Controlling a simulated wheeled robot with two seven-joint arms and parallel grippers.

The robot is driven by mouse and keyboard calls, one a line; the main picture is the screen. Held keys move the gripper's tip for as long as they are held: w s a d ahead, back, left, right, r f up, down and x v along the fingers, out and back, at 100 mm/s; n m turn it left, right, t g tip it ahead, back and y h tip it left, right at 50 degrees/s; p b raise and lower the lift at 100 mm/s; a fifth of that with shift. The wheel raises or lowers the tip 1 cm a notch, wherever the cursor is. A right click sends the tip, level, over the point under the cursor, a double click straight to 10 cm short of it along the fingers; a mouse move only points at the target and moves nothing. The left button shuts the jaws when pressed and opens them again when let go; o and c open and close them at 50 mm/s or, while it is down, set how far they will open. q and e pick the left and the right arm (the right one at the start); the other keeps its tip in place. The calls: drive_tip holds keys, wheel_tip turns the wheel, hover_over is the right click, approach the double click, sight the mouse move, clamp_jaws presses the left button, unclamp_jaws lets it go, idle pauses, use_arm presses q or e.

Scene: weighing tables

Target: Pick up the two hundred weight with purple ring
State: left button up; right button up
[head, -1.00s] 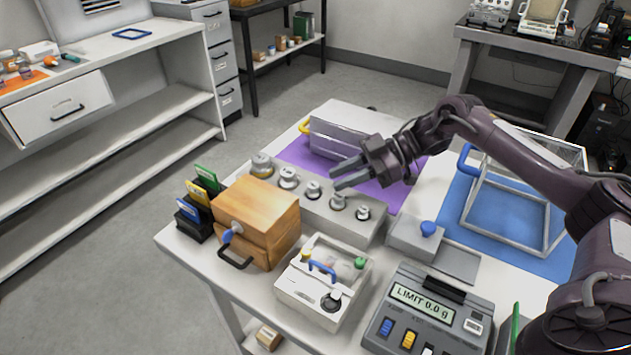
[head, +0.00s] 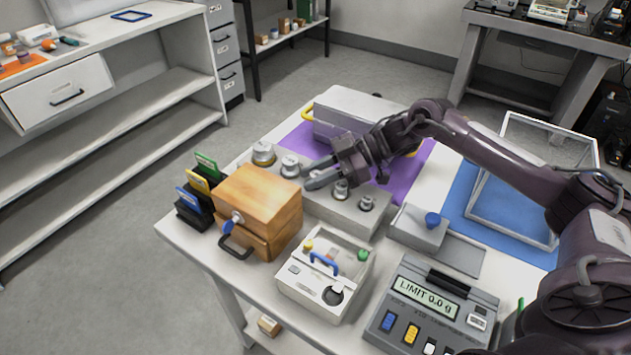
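A grey stepped block (head: 336,213) on the table carries a row of metal weights. A large weight (head: 263,153) and a second one (head: 290,166) stand left of my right gripper. Two smaller ones, one beside the gripper (head: 341,190) and one at the row's end (head: 366,203), stand right of it. No purple ring can be made out on any of them. My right gripper (head: 309,178) is at the middle of the row, its fingers apart. The middle weight is hidden behind or between the fingers. My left gripper is out of view.
A wooden box (head: 258,197) with a blue-tagged key stands front left of the block. A white case (head: 325,273) and the scale reading "LIMIT 0.0 g" (head: 428,309) are in front. A clear-walled frame (head: 512,215) stands on a blue mat (head: 487,240) at right.

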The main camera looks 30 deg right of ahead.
clamp_jaws()
drive_tip(key=shift+r, duration=0.1)
